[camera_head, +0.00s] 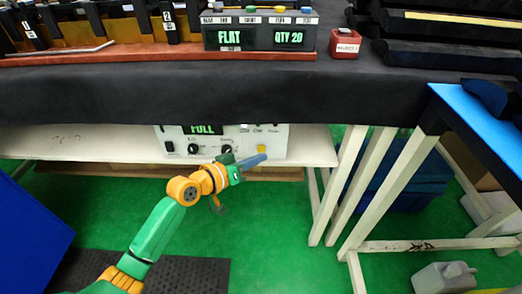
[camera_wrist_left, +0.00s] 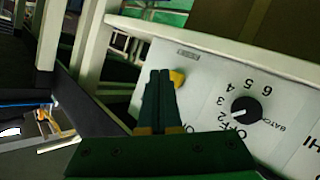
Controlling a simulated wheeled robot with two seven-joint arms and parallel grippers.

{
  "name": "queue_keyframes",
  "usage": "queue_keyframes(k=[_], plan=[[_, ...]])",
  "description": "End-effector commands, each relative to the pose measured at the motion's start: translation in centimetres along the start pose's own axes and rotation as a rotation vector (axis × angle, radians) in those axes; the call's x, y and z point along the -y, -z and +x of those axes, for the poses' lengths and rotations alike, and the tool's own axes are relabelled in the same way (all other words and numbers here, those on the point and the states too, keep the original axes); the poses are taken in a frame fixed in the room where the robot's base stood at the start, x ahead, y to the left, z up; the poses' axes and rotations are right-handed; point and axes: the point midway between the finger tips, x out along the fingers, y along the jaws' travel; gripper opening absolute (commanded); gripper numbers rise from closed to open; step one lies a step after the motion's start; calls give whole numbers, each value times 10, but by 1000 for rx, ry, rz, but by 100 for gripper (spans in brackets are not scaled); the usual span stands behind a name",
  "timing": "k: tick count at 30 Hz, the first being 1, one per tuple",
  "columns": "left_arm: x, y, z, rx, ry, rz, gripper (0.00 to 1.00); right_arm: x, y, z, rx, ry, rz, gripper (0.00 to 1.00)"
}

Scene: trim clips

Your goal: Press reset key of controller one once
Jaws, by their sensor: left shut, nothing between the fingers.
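A white controller (camera_head: 222,139) sits on the shelf below the black-covered table, with a display reading FULL and black knobs. A yellow key (camera_head: 262,149) is at the right of its front. My left gripper (camera_head: 262,158) is shut and empty, its fingertips just below and in front of this key. In the left wrist view, the shut fingers (camera_wrist_left: 160,74) point at the panel (camera_wrist_left: 206,75), and the yellow key (camera_wrist_left: 178,78) shows beside their tips. Contact cannot be told. A small label near the key is unreadable. My right gripper is not in view.
On the table stand a black unit (camera_head: 260,34) reading FLAT and QTY 20, with coloured buttons on top, and a red box (camera_head: 345,43). The table edge overhangs the shelf (camera_head: 90,143). White legs (camera_head: 385,190) stand to the right. The green floor (camera_head: 290,235) is open in front.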

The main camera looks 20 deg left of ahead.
Motion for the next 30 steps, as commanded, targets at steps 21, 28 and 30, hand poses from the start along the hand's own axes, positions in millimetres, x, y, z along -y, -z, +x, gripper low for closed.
queue_keyframes(k=[21, 28, 30], plan=[[0, 0, 0, 0, 0, 0, 0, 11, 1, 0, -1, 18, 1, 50], [0, 0, 0, 0, 0, 0, 0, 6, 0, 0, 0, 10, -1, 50], [0, 0, 0, 0, 0, 0, 0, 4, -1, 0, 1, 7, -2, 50]])
